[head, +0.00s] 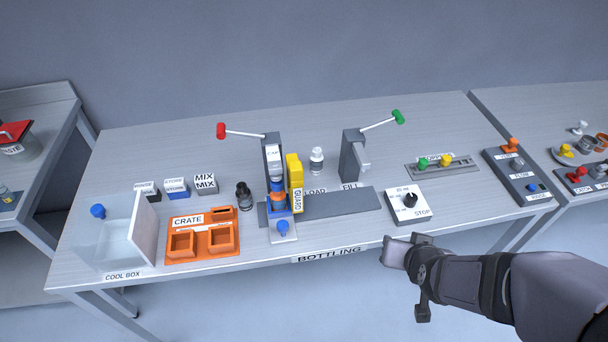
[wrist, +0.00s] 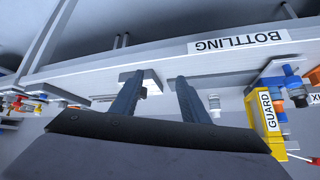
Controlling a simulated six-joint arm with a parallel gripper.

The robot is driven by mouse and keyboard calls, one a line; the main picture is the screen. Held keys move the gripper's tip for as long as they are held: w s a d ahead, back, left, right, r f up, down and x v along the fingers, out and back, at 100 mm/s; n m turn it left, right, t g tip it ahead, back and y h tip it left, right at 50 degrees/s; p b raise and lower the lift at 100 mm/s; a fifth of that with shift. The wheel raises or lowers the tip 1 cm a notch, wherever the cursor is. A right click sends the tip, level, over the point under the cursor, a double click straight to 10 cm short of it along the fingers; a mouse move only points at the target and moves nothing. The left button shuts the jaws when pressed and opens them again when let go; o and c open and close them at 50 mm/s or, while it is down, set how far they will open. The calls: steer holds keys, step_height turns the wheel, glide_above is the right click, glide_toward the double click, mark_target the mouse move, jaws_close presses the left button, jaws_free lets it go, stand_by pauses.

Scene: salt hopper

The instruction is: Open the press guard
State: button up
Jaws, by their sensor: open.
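The press guard (head: 295,182) is a yellow upright panel marked GUARD on the right side of the press (head: 273,155), which is marked CAP and has a red-knobbed lever. Blue and orange parts (head: 278,196) show beside the guard, under the press. My gripper (head: 394,253) is in front of the table edge, right of and well apart from the guard. In the wrist view my gripper (wrist: 160,80) has its two fingers apart with nothing between them.
A filling post (head: 352,155) with a green-knobbed lever stands right of the press. A dial box (head: 406,206) marked STOP is near my gripper. The orange crate (head: 203,258) and clear cool box (head: 105,235) are at left. A plate with a blue knob (head: 283,229) lies before the press.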

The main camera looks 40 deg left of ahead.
steer(key=s+a+r+n+t+y, duration=0.2)
steer(key=a+r+t+y, duration=0.15)
steer(key=a, duration=0.85)
steer(key=n+t+y, duration=0.2)
steer(key=n+y, duration=0.1)
steer(key=y, duration=0.3)
glide_toward(297, 171)
steer(key=a, duration=0.1)
steer(key=shift+h, duration=0.25)
steer(key=shift+x, duration=4)
steer(key=shift+w+d+r, duration=0.1)
steer(key=shift+w, duration=0.1)
